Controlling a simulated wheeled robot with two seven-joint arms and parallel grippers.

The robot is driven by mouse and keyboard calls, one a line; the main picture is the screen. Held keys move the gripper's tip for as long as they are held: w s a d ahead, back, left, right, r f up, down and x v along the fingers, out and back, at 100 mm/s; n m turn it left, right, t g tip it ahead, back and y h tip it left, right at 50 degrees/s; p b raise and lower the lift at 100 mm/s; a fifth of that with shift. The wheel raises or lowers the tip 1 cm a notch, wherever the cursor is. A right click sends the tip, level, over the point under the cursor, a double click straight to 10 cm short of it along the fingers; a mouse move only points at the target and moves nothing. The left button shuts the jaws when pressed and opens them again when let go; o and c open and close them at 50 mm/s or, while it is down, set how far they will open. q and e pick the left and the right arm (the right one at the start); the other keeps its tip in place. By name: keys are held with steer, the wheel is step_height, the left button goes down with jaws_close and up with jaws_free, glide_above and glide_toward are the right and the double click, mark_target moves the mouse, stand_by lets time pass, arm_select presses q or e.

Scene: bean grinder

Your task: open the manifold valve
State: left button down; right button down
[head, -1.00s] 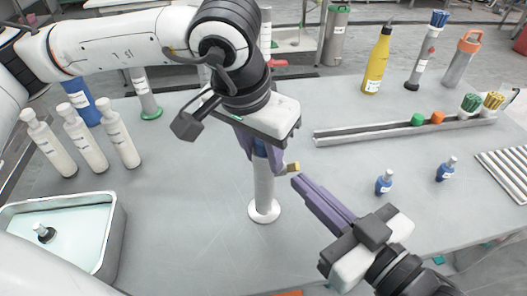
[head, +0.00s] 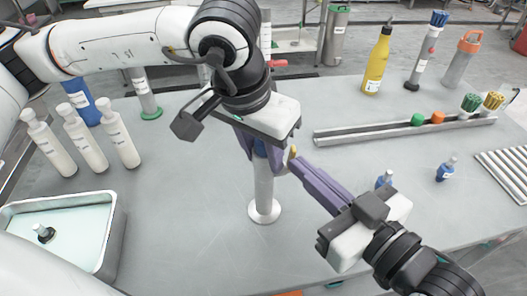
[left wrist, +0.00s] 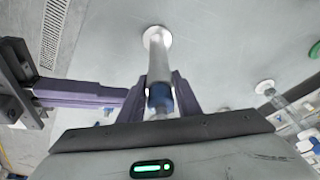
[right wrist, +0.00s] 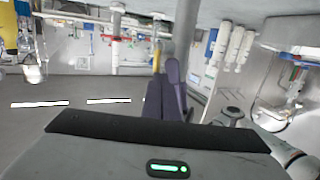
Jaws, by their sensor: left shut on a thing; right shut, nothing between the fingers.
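The manifold is a pale upright post (head: 264,190) on a round white base (head: 264,211), with a blue upper part. A brass-coloured valve handle (head: 292,152) shows at its right side near the top. My left gripper (head: 262,150) is shut around the blue part (left wrist: 160,96), with a finger on each side in the left wrist view. My right gripper (head: 293,163) is shut and empty. Its fingertips are at the handle, just right of the post; whether they touch it I cannot tell. The closed fingers also show in the right wrist view (right wrist: 166,95).
White bottles (head: 88,138) and a grey tray (head: 107,225) stand at the left. Small blue bottles (head: 446,170), a metal rail (head: 390,129) and a yellow bottle (head: 378,62) stand at the right. The table in front of the post is clear.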

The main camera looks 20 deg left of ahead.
steer(key=shift+w+a+r, duration=0.15)
steer(key=shift+w+r, duration=0.05)
steer(key=shift+r, duration=0.05)
steer(key=shift+s+d, duration=0.65)
steer(key=shift+s, duration=0.3)
steer(key=shift+s+d, duration=0.6)
steer(key=shift+s, duration=0.35)
steer(key=shift+w, duration=0.1)
